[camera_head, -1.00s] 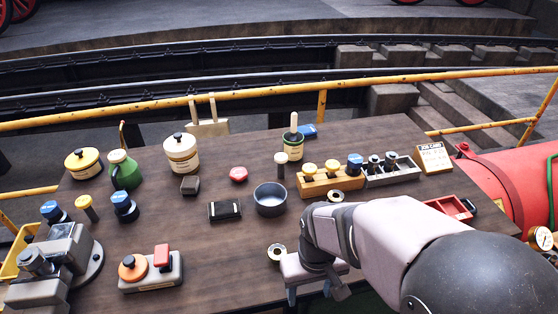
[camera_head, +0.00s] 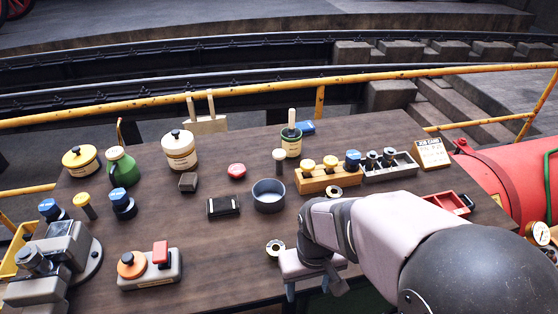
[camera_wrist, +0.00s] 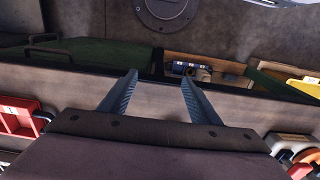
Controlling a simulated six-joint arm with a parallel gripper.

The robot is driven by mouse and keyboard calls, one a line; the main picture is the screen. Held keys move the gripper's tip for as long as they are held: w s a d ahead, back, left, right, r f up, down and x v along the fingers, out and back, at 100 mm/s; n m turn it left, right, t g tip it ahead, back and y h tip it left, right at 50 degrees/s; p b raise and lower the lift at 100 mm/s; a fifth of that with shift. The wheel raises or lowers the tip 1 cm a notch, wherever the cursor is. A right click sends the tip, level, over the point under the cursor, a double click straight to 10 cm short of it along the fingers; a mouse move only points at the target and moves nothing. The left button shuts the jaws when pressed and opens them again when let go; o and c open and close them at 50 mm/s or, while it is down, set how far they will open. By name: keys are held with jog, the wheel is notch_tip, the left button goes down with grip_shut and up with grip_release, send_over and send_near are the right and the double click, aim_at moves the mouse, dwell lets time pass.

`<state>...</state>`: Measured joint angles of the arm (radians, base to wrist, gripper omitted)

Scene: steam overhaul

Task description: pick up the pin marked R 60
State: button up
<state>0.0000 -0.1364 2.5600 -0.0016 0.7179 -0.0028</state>
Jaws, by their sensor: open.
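Several pins stand on the bench, but I cannot read any as R 60. Yellow-topped pins (camera_head: 308,164) and a blue-topped pin (camera_head: 353,159) stand in a wooden block. Dark-topped pins (camera_head: 388,156) stand in a grey block. At the left are a loose yellow-topped pin (camera_head: 84,203) and blue-topped pieces (camera_head: 122,202). My gripper (camera_head: 308,288) is open and empty at the bench's front edge. In the wrist view its fingers (camera_wrist: 159,80) are apart, and a blue piece with pale marks (camera_wrist: 187,68) lies beyond them in a wooden compartment, partly hidden.
A grey bowl (camera_head: 268,196), a black box (camera_head: 223,207), a metal ring (camera_head: 275,249) and a red tray (camera_head: 450,203) are on the bench. A button box (camera_head: 150,270) is at front left. A green panel (camera_wrist: 75,52) borders the compartment.

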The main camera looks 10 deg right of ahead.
aim_at(278, 157)
jog(key=c, duration=0.3)
jog(key=shift+c, duration=0.2)
jog(key=w+r+m+t+p, duration=0.1)
jog(key=w+r, duration=0.1)
jog(key=w, duration=1.1)
jog(key=w+d+r+m+t+p, duration=0.1)
jog(key=w+r+t+p, duration=0.1)
jog(key=w, duration=1.1)
jog(key=w+d+r+t+h+p, duration=0.1)
jog(key=w+r+p, duration=0.1)
jog(key=w, duration=1.2)
jog(key=shift+d+r+m, duration=0.1)
jog(key=shift+r+m, duration=0.05)
jog(key=shift+m, duration=0.25)
jog(key=shift+w, duration=0.1)
jog(key=shift+p+x, duration=0.7)
jog(key=shift+x, duration=0.35)
